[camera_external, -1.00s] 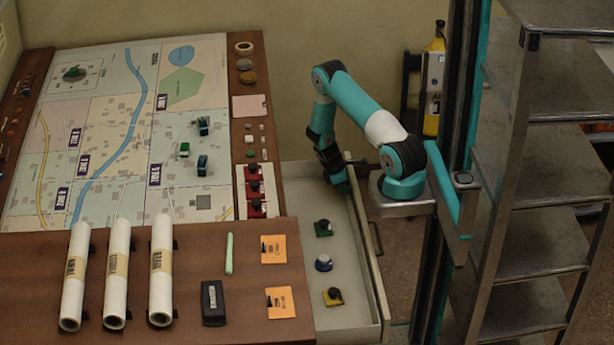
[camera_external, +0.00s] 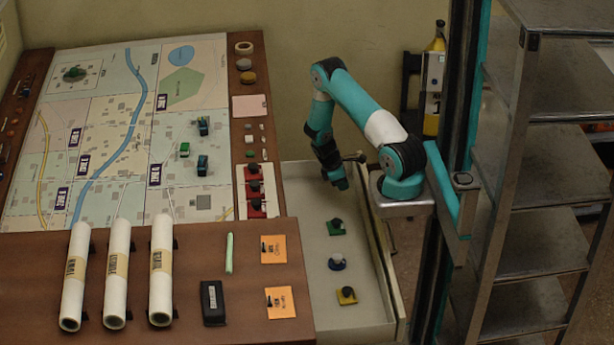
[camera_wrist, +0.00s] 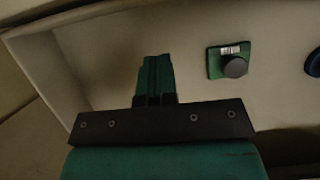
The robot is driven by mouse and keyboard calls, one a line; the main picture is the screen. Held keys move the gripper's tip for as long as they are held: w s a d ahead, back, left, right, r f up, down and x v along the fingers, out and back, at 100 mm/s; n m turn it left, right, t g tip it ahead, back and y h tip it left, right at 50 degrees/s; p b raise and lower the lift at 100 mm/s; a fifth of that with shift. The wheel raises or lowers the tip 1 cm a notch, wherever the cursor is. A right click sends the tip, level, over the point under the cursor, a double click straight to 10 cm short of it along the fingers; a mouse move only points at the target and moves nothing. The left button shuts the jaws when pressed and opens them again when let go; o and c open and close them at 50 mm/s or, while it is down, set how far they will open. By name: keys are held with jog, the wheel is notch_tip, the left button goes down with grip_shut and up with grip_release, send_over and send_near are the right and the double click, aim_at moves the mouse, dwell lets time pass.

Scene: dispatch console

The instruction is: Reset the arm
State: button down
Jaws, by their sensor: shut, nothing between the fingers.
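My arm reaches out from its column over the open drawer (camera_external: 350,308) at the right of the console. My gripper (camera_external: 342,185) points down at the drawer's far end and is shut with nothing in it. In the wrist view my gripper (camera_wrist: 155,75) is over the pale drawer floor. Inside the drawer lie a green piece with a dark knob (camera_external: 336,227), a blue one (camera_external: 338,262) and a yellow one (camera_external: 346,295). The green piece also shows in the wrist view (camera_wrist: 229,61), right of the fingers and apart from them. A blue edge (camera_wrist: 313,62) is cut off at the right.
The map board (camera_external: 120,130) has small vehicles on it. Red knobbed pieces (camera_external: 255,190) stand by its right edge. Rolled papers (camera_external: 117,270), a black eraser-like block (camera_external: 213,302) and orange cards (camera_external: 274,249) lie in front. A metal shelf (camera_external: 540,190) stands at the right.

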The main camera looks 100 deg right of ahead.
jog(key=v, duration=0.8)
jog(key=shift+r, duration=0.2)
jog(key=w+a+r+n+t, duration=0.2)
jog(key=w+a+r+t, duration=0.2)
jog(key=w+a+r, duration=1.4)
jog(key=s+a+r+n+y, duration=0.1)
jog(key=s+a+r, duration=0.15)
jog(key=a, duration=0.55)
jog(key=s+a+r+n+t+y+p, duration=0.1)
jog(key=a+r, duration=0.3)
jog(key=a, duration=0.4)
jog(key=s+a+r+n+y, duration=0.1)
jog(key=a+r, duration=0.2)
jog(key=a, duration=0.5)
jog(key=s+a+r+n+y, duration=0.1)
jog(key=s+a+r+n, duration=0.1)
jog(key=s+a+r, duration=0.2)
jog(key=s+a, duration=0.3)
jog(key=s, duration=0.3)
jog(key=shift+s+a+g, duration=0.2)
jog(key=shift+a+g, duration=0.1)
jog(key=shift+a, duration=0.1)
jog(key=shift+r, duration=0.15)
